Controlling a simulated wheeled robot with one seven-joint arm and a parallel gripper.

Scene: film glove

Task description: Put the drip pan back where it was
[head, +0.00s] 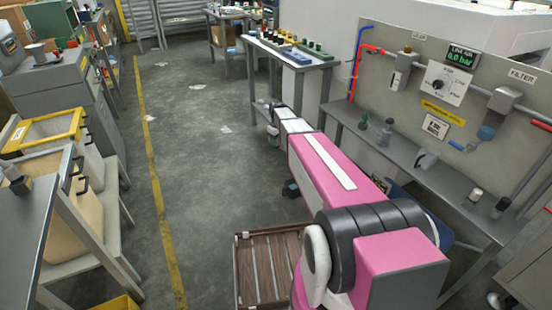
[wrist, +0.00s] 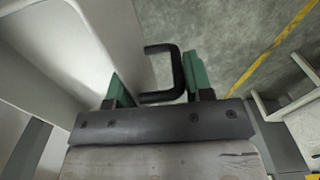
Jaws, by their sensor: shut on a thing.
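In the wrist view, my gripper (wrist: 155,75) has two green fingers, shut on a black U-shaped handle (wrist: 184,82). This handle may belong to the drip pan. In the head view, my pink arm reaches forward past the grey bench. The fingertips are not clear there.
A grey bench (head: 455,190) with a gauge panel (head: 425,105) runs along the right. A table with bottles and blocks (head: 290,55) stands beyond my arm. A slatted brown crate (head: 265,270) is on the floor near my base.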

